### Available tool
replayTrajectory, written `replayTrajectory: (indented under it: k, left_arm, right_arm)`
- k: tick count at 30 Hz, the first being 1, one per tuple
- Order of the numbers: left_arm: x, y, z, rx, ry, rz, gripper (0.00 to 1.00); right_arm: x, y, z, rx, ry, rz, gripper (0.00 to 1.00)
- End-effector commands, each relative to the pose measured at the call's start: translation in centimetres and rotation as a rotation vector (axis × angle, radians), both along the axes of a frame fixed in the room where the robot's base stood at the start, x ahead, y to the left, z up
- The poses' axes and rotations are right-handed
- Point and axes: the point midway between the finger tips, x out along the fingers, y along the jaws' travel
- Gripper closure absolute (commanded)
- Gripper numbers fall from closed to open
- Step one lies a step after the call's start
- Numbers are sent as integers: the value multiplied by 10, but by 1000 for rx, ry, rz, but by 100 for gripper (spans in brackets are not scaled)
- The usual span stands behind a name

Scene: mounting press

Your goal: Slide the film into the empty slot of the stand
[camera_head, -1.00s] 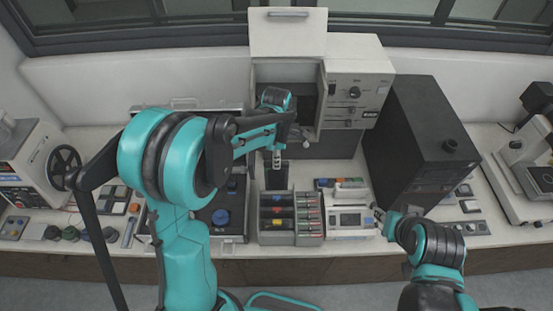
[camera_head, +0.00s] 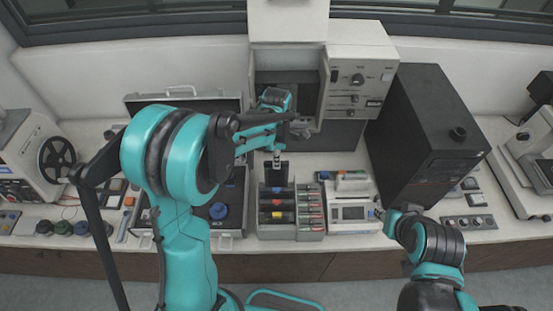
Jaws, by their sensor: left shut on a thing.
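The stand (camera_head: 262,232) is a grey rack on the counter, with several dark, colour-banded films in its left column and smaller coloured items at its right. My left gripper (camera_head: 277,158) points down just behind the stand's back end and is shut on the film (camera_head: 275,177), a dark upright piece. The film's lower edge meets the back of the stand in this view; I cannot tell whether it is inside a slot. My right gripper (camera_head: 384,212) is at the front right of a white device, small and partly hidden, its jaws unclear.
The white device (camera_head: 350,226) with a screen stands right of the stand. A black box (camera_head: 425,130) is behind it. An open case (camera_head: 232,200) lies left of the stand. An open-fronted cabinet (camera_head: 352,75) rises behind my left gripper.

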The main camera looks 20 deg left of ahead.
Motion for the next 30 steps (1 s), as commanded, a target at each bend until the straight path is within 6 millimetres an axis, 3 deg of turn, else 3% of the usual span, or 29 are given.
replayTrajectory:
  k: [5,30]
  left_arm:
    - [0,0,-4,0,0,0,100]
    - [0,0,-66,0,0,0,100]
  right_arm:
    - [0,0,-3,0,0,0,67]
    - [0,0,-58,0,0,0,67]
